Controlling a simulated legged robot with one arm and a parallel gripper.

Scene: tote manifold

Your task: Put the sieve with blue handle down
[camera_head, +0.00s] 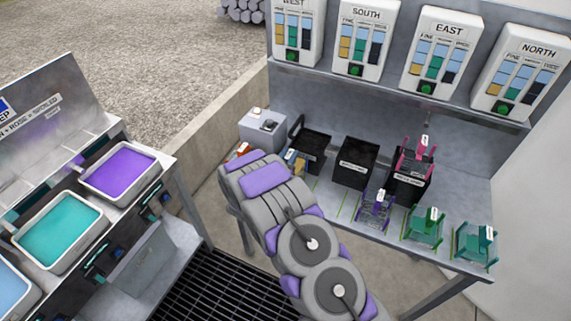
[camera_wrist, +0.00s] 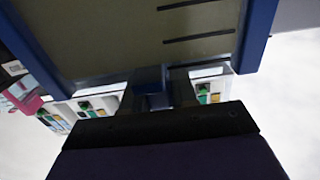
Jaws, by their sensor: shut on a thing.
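In the wrist view, a sieve with a blue frame (camera_wrist: 262,35) and a dull grey-green panel fills the upper part. Its short blue handle (camera_wrist: 150,78) sits at the jaws of my gripper (camera_wrist: 152,100), which is shut on it. Dark slots or lines show on the panel. The sieve looks tilted, with the dispensers seen beyond it. In the head view my arm reaches over the left part of the grey bench (camera_head: 455,255). The jaws and the held sieve are hidden behind the arm there.
Black bins (camera_head: 355,162) stand on the bench. A pink rack (camera_head: 416,152), a purple rack (camera_head: 375,210) and green racks (camera_head: 424,228) are to the right. Labelled dispensers (camera_head: 365,40) hang above. A grey box (camera_head: 262,130) stands at the back left. Purple (camera_head: 120,172) and teal (camera_head: 58,230) trays are left.

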